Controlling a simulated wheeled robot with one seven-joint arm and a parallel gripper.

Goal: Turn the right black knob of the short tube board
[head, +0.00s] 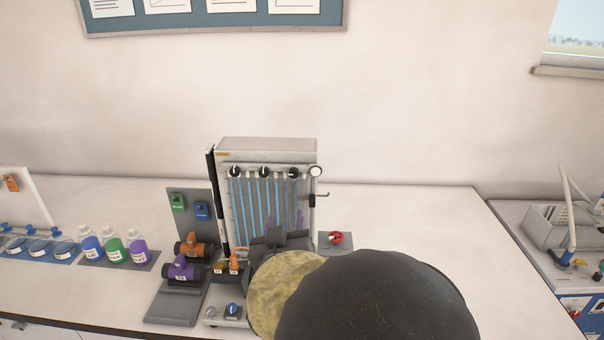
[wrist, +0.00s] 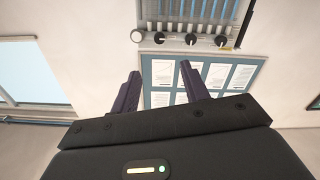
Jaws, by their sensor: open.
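One tube board (head: 240,146) with blue tubes stands upright on the bench in the head view; no second board shows for comparing height. A row of black knobs runs along its top. The right black knob (head: 293,172) sits beside a white ring-shaped part. In the wrist view, which is upside down, this knob (wrist: 158,38) is the leftmost black one, next to the white round part. My gripper (wrist: 160,85) is open and empty, its fingers apart. In the head view my gripper (head: 285,218) is in front of the board's lower half, below the knobs, partly hidden by my arm.
Left of the board stand orange and purple valve-like parts (head: 180,270) and several bottles (head: 113,247). A red knob (head: 336,238) on a grey plate lies to the right. A black side handle (head: 320,195) sticks out from the board.

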